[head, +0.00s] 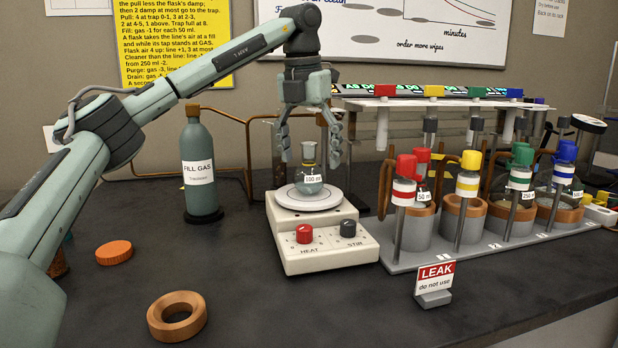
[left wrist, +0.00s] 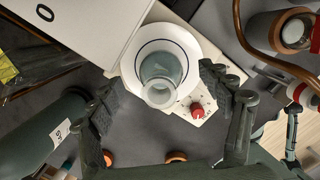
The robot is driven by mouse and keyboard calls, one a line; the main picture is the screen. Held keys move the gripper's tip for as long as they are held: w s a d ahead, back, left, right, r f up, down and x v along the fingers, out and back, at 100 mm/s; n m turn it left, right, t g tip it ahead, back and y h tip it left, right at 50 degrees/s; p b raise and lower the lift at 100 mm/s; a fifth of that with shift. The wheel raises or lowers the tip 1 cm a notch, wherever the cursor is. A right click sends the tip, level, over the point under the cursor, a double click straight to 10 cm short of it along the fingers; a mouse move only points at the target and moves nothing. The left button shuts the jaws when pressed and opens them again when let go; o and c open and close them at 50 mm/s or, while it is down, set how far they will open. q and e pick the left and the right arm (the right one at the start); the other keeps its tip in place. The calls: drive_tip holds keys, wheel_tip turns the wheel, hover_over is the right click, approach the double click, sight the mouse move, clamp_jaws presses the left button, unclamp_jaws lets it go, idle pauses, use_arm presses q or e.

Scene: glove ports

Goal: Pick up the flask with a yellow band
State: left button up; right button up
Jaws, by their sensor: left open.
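The flask (head: 310,181) is small, clear and marked 100 ml, with a faint yellowish band at its neck. It stands upright on the round white plate of the hotplate (head: 322,246). My left gripper (head: 310,148) points down over it, fingers spread on either side of its neck with gaps visible. In the left wrist view the flask (left wrist: 160,78) shows from above, its mouth between the open fingers (left wrist: 162,98). Nothing is held. My right gripper is not seen.
A fill gas bottle (head: 201,170) stands left of the hotplate. A rack (head: 500,250) with red, yellow, green and blue taps stands right, behind a leak sign (head: 435,284). A cork ring (head: 177,316) and orange lid (head: 114,252) lie front left.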

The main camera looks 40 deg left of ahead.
use_arm(q)
drive_tip(key=shift+w+f, duration=0.2)
drive_tip(key=shift+f, duration=0.9)
drive_tip(key=c, duration=1.2)
drive_tip(key=shift+c, duration=0.3)
drive_tip(key=shift+r, duration=0.15)
